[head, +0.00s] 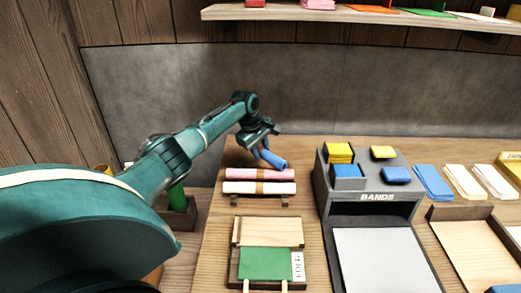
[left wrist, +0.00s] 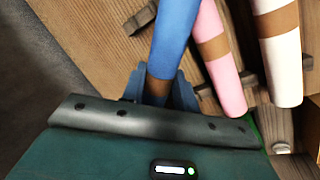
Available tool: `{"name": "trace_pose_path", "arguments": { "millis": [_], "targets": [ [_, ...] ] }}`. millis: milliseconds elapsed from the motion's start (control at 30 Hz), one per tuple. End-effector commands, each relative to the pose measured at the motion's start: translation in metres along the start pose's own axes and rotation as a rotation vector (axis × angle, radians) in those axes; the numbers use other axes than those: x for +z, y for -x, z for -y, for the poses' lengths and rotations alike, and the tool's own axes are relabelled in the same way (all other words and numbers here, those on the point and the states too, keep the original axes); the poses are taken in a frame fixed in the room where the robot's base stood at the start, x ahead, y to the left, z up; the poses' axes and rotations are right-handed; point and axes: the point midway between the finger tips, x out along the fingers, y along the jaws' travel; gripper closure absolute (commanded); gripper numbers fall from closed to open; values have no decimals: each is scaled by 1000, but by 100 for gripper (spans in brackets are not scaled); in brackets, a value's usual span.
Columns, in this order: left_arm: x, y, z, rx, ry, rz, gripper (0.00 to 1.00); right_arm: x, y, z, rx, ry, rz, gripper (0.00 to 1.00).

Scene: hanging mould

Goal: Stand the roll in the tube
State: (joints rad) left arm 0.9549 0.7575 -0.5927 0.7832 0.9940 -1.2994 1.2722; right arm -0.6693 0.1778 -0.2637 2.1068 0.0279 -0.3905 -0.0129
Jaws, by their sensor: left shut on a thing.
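My left gripper (head: 259,147) is shut on a blue roll (head: 272,158), above the back left of the table. In the left wrist view the blue roll (left wrist: 174,40) runs up and away from between the fingers of the left gripper (left wrist: 158,88), with a brown band near the grip. In the head view the roll is tilted and partly hidden by the gripper. A green upright piece (head: 177,196) stands in a wooden holder at the table's left, partly behind my arm; I cannot tell whether it is the tube. My right gripper is not in view.
A pink roll (head: 245,173) and a white roll (head: 242,187) with brown bands lie on a low rack. A grey bands box (head: 376,208) stands to the right. A wooden tray with a green sheet (head: 264,263) lies in front. A shelf (head: 350,15) hangs above.

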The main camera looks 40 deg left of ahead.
Motion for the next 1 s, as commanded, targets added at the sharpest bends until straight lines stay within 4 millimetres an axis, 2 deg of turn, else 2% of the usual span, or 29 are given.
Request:
{"name": "trace_pose_path", "arguments": {
  "millis": [400, 433, 667, 1000],
  "targets": [
    [1, -5, 1, -1, -1, 1, 92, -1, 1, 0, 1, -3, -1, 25],
    [1, -6, 2, -1, -1, 1, 70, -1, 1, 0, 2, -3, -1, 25],
    [0, -5, 1, 0, -1, 0, 51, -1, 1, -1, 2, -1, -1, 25],
    [0, 0, 0, 2, -1, -1, 49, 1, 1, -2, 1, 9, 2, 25]
  ]
}}
